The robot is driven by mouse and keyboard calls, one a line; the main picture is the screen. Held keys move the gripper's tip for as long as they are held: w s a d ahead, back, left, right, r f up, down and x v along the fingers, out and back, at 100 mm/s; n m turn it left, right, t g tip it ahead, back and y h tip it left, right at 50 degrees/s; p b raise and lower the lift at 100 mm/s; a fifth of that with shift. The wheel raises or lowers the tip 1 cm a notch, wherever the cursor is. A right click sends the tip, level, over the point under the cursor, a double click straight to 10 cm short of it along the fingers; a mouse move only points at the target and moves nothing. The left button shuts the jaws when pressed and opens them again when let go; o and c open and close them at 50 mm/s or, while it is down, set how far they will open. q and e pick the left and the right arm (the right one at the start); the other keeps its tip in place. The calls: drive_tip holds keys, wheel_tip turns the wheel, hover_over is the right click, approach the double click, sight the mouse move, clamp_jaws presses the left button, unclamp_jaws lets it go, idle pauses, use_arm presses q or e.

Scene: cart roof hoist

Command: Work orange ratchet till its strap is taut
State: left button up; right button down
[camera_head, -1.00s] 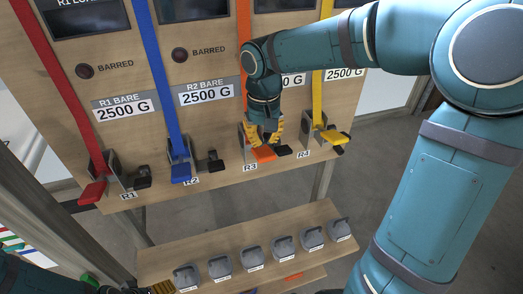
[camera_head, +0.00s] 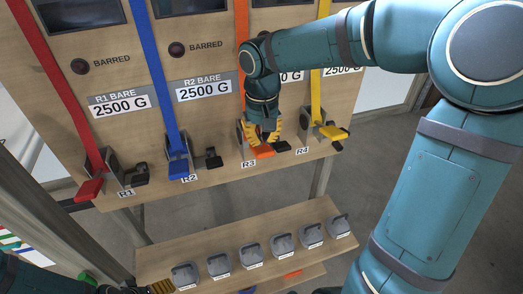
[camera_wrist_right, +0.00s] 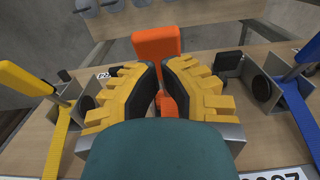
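The orange ratchet handle (camera_head: 262,152) sticks out at station R3 on the wooden board. Its orange strap (camera_head: 242,85) runs up the board, partly hidden by my right arm. My right gripper (camera_head: 264,139) is at this ratchet, with its yellow fingers just above the handle. In the right wrist view, the handle's wide end (camera_wrist_right: 156,42) shows beyond the fingertips, and a bit of orange shows between the fingers. The fingers are close together; whether they pinch the handle is unclear. My left gripper (camera_head: 162,287) shows only as ribbed yellow fingers at the bottom edge.
Red (camera_head: 90,188), blue (camera_head: 179,169) and yellow (camera_head: 334,132) ratchet handles stand at the other stations. The yellow and blue straps flank my right gripper. A lower shelf (camera_head: 215,240) holds several grey weights. Free space lies between board and shelf.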

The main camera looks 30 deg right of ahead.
sight(262, 148)
drive_tip(key=shift+s+f+b, duration=0.15)
drive_tip(key=shift+f+b, duration=0.85)
drive_tip(key=shift+f, duration=0.45)
drive_tip(key=shift+s+f+b, duration=0.15)
drive_tip(key=shift+f+b, duration=0.85)
drive_tip(key=shift+f, duration=0.45)
use_arm(q)
wheel_tip(262, 148, down, 4)
drive_tip(key=shift+f, duration=0.15)
use_arm(e)
drive_tip(key=shift+r, duration=0.1)
drive_tip(key=shift+w+f+b, duration=0.3)
drive_tip(key=shift+f+b, duration=0.05)
drive_tip(key=shift+f, duration=0.45)
wheel_tip(262, 148, up, 9)
drive_tip(key=p, duration=0.6)
drive_tip(key=shift+f+p, duration=0.2)
drive_tip(key=shift+p, duration=0.2)
use_arm(q)
wheel_tip(262, 148, up, 6)
drive_tip(key=shift+f, duration=0.1)
use_arm(e)
drive_tip(key=shift+f, duration=0.15)
